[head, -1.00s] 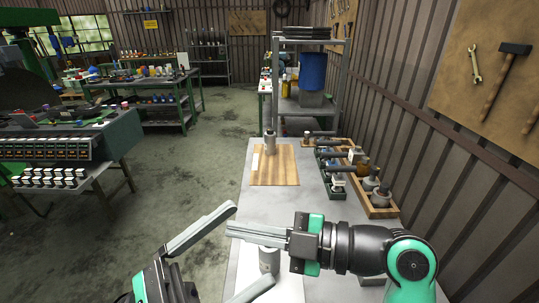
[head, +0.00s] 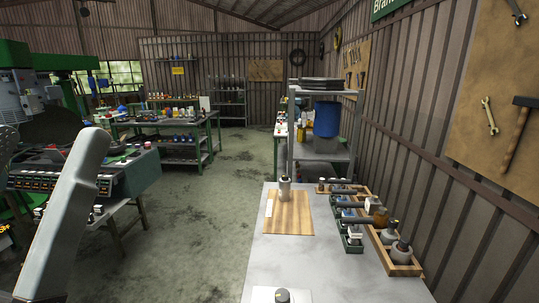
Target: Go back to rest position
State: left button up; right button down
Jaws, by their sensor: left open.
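One large grey finger of my left gripper (head: 72,205) stands upright at the left edge, close to the camera. My right gripper is not in view. A grey cylindrical part (head: 284,190) stands upright on the wooden board (head: 290,222). The top of another cylindrical part (head: 282,296) shows at the bottom edge on a pale plate.
A green tray (head: 351,243) and a wooden tray (head: 405,268) with several parts line the bench's right side, near the wall. A shelf with a blue drum (head: 326,119) stands behind. Green machinery (head: 140,172) is at left. The bench's middle is clear.

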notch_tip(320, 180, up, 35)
jog(key=p, duration=3.2)
